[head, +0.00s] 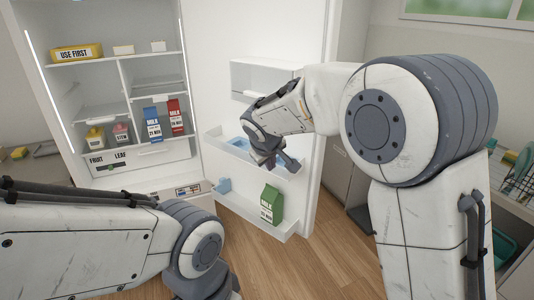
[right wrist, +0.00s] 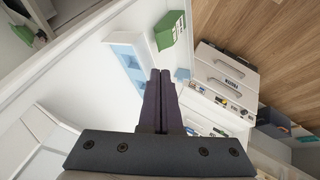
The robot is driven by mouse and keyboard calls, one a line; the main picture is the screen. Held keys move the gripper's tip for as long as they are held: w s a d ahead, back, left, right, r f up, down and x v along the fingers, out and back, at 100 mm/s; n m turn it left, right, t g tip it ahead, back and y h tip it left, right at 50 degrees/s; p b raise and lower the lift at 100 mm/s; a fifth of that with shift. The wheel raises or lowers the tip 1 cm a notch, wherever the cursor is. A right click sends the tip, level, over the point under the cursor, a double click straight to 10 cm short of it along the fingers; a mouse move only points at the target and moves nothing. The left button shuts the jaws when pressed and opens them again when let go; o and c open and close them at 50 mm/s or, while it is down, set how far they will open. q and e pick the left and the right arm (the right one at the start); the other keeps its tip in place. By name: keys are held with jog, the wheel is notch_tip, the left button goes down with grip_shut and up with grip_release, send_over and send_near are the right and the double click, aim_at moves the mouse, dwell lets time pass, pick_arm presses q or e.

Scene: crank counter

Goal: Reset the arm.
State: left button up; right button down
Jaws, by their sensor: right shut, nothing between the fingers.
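My right arm reaches in from the right of the head view toward the open fridge door (head: 255,35). My right gripper (head: 286,165) is in front of the door's middle shelf, near the pale blue item there. In the right wrist view its two dark fingers (right wrist: 157,100) lie together, shut and empty. I cannot tell whether the fingers touch the shelf. My left arm comes in low from the left of the head view, in front of the fridge. Its end runs out at the bottom edge, so the left gripper's fingers are not seen.
A green milk carton (head: 271,204) and a small blue box (head: 224,185) stand in the lower door shelf. Inside the fridge are a blue carton (head: 152,123), a red carton (head: 175,115) and a yellow USE FIRST bin (head: 77,53). Wooden floor (head: 325,255) is clear below the door.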

jog(key=s+f+g+y, duration=0.1)
jog(key=s+f+g, duration=0.2)
jog(key=s, duration=1.6)
jog(key=s+f+g+y, duration=0.1)
jog(key=s+f+g, duration=0.2)
jog(key=s, duration=1.5)
jog(key=shift+s+f+n+g, duration=0.2)
jog(key=shift+s+n+g, duration=0.15)
jog(key=shift+g, duration=0.15)
